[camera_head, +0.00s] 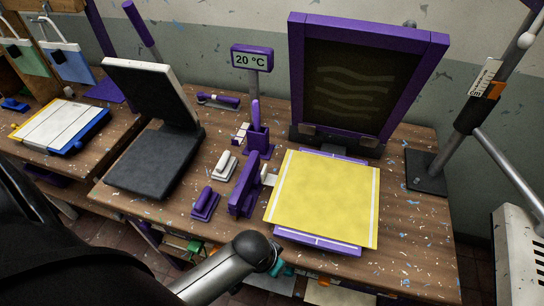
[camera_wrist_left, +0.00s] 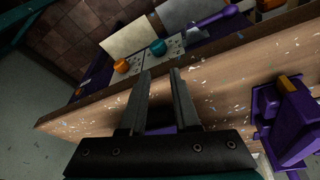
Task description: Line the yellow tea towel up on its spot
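The yellow tea towel (camera_head: 324,199) lies flat, with a white stripe along its left and right edges. It lies over the purple board (camera_head: 318,243) of the hinged screen, whose ends show at front and back. I cannot tell how exactly it lines up. The purple-framed screen (camera_head: 350,80) is tilted up behind it. In the left wrist view my left gripper (camera_wrist_left: 160,75) has its two fingers apart with nothing between them, near the table's front edge. In the head view my left arm is in front of the table and its fingers are hidden. My right gripper is not in view.
A black heat press (camera_head: 155,160) stands open further left. A pole stand (camera_head: 428,172) is at right. Orange and teal knobs (camera_wrist_left: 158,47) show below the edge.

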